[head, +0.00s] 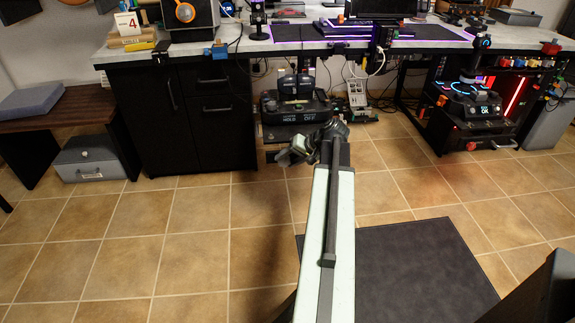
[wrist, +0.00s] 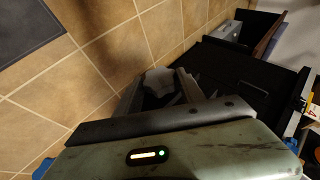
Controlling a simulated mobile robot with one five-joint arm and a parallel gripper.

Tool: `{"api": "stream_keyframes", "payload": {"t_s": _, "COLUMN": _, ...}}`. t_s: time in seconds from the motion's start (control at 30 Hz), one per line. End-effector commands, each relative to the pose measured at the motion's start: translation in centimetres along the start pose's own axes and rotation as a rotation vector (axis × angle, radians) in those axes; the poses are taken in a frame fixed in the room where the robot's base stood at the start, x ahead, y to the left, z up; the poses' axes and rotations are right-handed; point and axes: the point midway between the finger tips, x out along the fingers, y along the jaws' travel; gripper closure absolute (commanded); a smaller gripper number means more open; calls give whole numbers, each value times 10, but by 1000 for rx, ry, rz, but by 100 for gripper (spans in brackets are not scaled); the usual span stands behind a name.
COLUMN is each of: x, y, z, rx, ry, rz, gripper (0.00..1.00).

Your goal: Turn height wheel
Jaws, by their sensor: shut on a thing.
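I cannot tell whether this piece is the height wheel. In the head view my gripper (head: 293,153) is at the end of my outstretched arm, above the tiled floor and in front of the desk. No height wheel can be made out clearly; the arm's end hides part of the area there.
A black drawer cabinet (head: 190,118) supports the desk (head: 270,45) left of my gripper. A wooden bench (head: 65,110) stands farther left. A black unit with red lights (head: 480,112) stands at right. A dark mat (head: 410,270) lies on the open tiled floor.

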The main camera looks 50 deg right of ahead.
Motion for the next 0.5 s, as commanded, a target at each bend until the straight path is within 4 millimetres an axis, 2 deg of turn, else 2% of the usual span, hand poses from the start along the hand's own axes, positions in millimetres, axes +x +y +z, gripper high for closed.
{"api": "stream_keyframes", "payload": {"t_s": 0.03, "x": 6, "y": 11, "z": 4, "rx": 17, "ry": -5, "rz": -32, "gripper": 94}}
{"api": "stream_keyframes", "payload": {"t_s": 0.5, "x": 8, "y": 19, "z": 6, "rx": 170, "ry": -5, "rz": -400, "gripper": 94}}
